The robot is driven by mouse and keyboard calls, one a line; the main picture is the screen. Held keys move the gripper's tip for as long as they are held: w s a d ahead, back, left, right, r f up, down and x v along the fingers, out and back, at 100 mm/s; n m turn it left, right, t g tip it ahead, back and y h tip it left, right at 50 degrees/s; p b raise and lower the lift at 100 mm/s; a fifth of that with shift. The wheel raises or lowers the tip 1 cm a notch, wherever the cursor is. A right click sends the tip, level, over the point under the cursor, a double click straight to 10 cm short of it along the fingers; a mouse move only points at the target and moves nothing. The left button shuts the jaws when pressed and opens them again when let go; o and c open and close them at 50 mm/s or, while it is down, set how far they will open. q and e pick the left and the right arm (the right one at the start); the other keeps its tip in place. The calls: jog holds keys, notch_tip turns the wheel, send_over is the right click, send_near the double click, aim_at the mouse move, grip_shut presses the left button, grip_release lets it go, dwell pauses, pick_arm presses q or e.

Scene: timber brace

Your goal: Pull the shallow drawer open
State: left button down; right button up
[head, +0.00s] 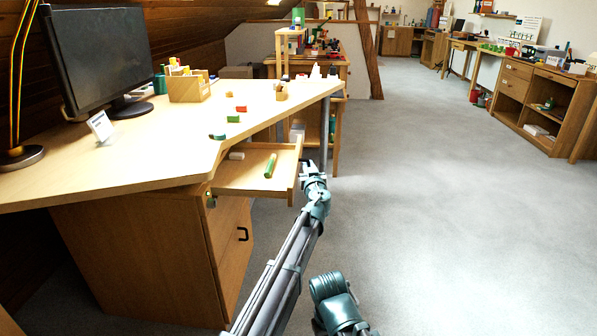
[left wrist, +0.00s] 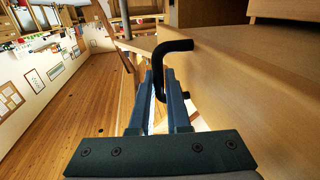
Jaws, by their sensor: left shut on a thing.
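The shallow drawer (head: 246,188) under the desk top stands open in the head view, its wooden tray showing. A green and yellow stick (head: 270,166) and a small pale block (head: 236,156) lie inside it. My left gripper (head: 307,168) is at the outer side of the drawer's front panel. In the left wrist view the black bent handle (left wrist: 160,66) passes between the fingers of the left gripper (left wrist: 161,82), which is shut on it. In the head view the handle is hidden behind the gripper.
The desk top (head: 150,155) overhangs the drawer and carries a monitor (head: 100,55), a wooden box (head: 188,88) and several coloured blocks. Below is a cabinet door with another black handle (head: 243,234). The grey floor (head: 440,190) to the right is clear.

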pick_arm(q)
jog(key=shift+d, duration=0.9)
pick_arm(e)
jog(key=shift+s+d, duration=0.2)
jog(key=shift+s, duration=0.05)
pick_arm(q)
jog(key=c, duration=1.2)
grip_release()
jog(key=shift+o, duration=0.2)
jog(key=shift+s, duration=0.15)
jog(key=s+d, duration=0.1)
jog(key=s, duration=0.6)
jog(key=shift+s+d, duration=0.1)
jog(key=shift+s, duration=0.05)
